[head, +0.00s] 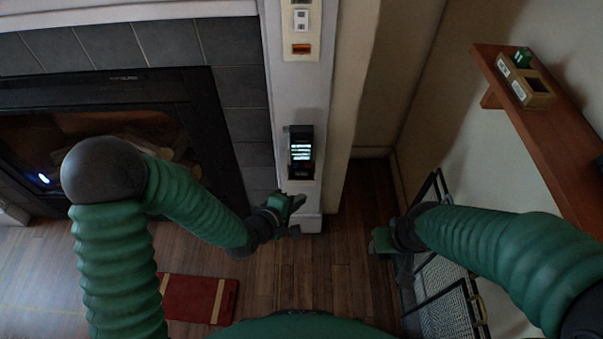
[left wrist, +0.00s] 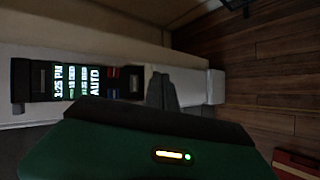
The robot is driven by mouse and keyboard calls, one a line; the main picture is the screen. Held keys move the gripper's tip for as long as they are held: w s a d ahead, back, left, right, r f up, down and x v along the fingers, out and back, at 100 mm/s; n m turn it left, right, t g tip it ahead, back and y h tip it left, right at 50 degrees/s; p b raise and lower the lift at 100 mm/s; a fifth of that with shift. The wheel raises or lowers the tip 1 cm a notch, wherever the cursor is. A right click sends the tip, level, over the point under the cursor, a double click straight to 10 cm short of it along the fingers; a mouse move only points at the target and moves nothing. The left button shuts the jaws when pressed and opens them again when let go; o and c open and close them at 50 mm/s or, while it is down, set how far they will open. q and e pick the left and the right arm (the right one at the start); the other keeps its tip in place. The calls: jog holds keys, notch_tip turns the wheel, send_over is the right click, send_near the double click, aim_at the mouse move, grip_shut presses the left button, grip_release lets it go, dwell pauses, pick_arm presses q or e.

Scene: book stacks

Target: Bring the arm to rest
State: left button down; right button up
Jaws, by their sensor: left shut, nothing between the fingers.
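My left arm, green and ribbed, comes in from the left in the head view and bends at a dark elbow. My left gripper (head: 292,215) is shut and empty, in front of the foot of the white pillar (head: 267,75) and below a black device with a lit display (head: 301,152). In the left wrist view the dark fingers (left wrist: 163,92) are together with nothing between them, and the lit display (left wrist: 78,82) shows to their left. My right gripper (head: 388,243) is at the right, over a black mesh rack; its finger opening is unclear.
A fireplace (head: 95,130) with a dark frame stands at the left. A red book-like object (head: 198,299) lies on the wood floor. The black mesh rack (head: 440,290) stands beneath my right arm. A wooden shelf (head: 545,135) on the right wall holds a small box (head: 524,82).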

dwell(0.6)
pick_arm(q)
jog(key=s+a+r+m+g+y, duration=0.3)
jog(key=s+a+m, duration=0.3)
jog(key=s+a, duration=0.3)
jog(key=s+a+r+m+g+y, duration=0.35)
jog(key=s+a+m, duration=0.3)
jog(key=a, duration=0.35)
notch_tip(320, 180, up, 26)
jog(key=p, duration=2.8)
jog(key=shift+w+r, duration=0.15)
jog(key=shift+r, duration=0.05)
